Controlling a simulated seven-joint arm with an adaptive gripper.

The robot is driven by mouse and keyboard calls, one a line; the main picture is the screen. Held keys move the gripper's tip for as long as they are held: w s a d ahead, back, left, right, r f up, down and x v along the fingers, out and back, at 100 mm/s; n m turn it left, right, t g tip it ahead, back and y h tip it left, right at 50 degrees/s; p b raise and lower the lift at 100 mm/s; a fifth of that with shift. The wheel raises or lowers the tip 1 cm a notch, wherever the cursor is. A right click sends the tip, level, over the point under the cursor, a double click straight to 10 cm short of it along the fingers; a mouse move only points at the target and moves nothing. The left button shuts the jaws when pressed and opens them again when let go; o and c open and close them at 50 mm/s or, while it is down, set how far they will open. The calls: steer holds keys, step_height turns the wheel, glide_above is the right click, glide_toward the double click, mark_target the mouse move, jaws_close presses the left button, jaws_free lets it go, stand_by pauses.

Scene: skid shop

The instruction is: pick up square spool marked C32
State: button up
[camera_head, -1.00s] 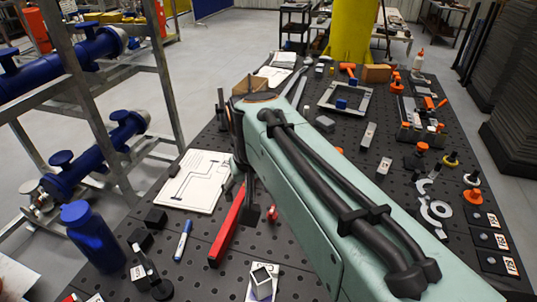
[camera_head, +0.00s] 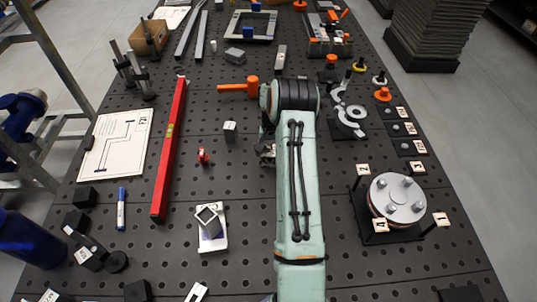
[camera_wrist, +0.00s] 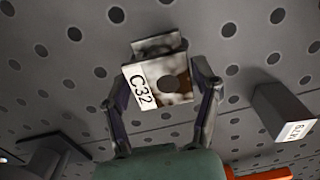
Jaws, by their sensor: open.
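The square spool marked C32 (camera_wrist: 182,68) lies in the middle of the wrist view. It has a square metallic flange with a dark round hole, a white C32 label, and a second flange behind. My gripper (camera_wrist: 158,72) is open, with one finger on each side of the spool. A clear gap to the fingers is hard to judge, and I cannot tell whether they touch it. In the head view my gripper (camera_head: 267,154) is mostly hidden by my arm over the middle of the table, and the spool cannot be made out there.
A small grey block (camera_head: 229,132) stands left of my gripper; a labelled block (camera_wrist: 283,110) shows at right in the wrist view. An orange hammer (camera_head: 240,87) lies beyond. A red level (camera_head: 170,150) is further left. A round flange fixture (camera_head: 398,197) stands at right.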

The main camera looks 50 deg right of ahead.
steer(key=shift+f, duration=1)
jaws_close()
steer(key=shift+r, duration=0.1)
